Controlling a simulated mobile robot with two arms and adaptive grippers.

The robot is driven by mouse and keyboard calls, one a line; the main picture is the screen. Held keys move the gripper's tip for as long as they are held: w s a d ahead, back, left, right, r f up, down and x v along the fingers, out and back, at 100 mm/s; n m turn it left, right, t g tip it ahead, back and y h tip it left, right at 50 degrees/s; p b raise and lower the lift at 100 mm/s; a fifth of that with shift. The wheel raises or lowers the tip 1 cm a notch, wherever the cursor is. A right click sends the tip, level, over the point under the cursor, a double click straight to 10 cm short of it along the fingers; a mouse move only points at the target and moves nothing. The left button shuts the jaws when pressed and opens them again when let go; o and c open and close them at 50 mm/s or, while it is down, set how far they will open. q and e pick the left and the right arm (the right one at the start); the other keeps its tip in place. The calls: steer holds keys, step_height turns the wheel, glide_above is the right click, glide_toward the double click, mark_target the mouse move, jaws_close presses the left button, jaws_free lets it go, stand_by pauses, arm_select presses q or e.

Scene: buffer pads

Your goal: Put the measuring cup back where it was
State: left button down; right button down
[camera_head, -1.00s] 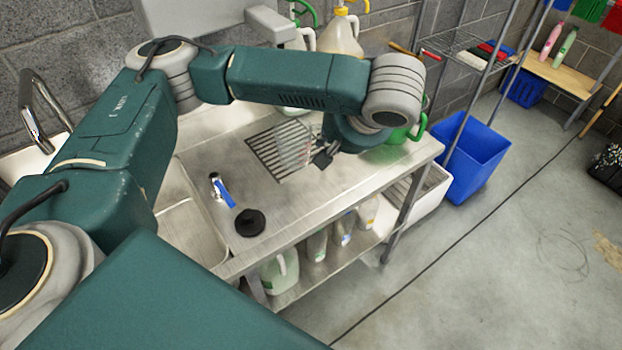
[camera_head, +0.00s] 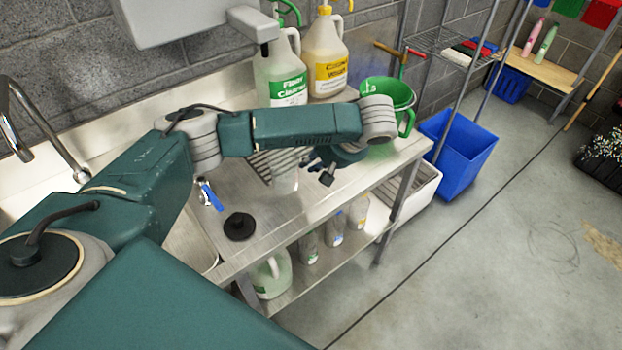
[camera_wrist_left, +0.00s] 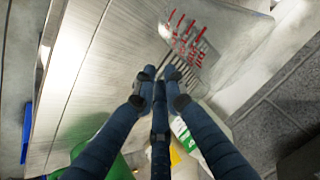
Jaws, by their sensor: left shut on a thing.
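The measuring cup (camera_head: 286,178) is clear, with red markings that show in the left wrist view (camera_wrist_left: 192,38). In the head view it is below my left forearm, in front of the slatted drain grate (camera_head: 259,165) in the steel counter. My left gripper (camera_head: 322,167) is to the right of the cup and shut on it. Its dark fingers (camera_wrist_left: 158,82) meet at the cup's near side in the wrist view. The exact grip point is unclear, and I cannot tell whether the cup's base touches the counter. My right gripper is not in view.
A green bucket (camera_head: 385,92) and two large jugs, a green-labelled one (camera_head: 281,80) and a yellow-labelled one (camera_head: 326,58), stand at the back. The counter right of the plunger is clear.

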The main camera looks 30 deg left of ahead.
arm_select(q)
step_height(320, 180, down, 5)
steer(key=shift+s+r+p, duration=0.1)
steer(key=shift+p, duration=0.25)
steer(key=shift+f, duration=0.35)
steer(key=shift+f, duration=0.1)
steer(key=c, duration=1.8)
jaws_free()
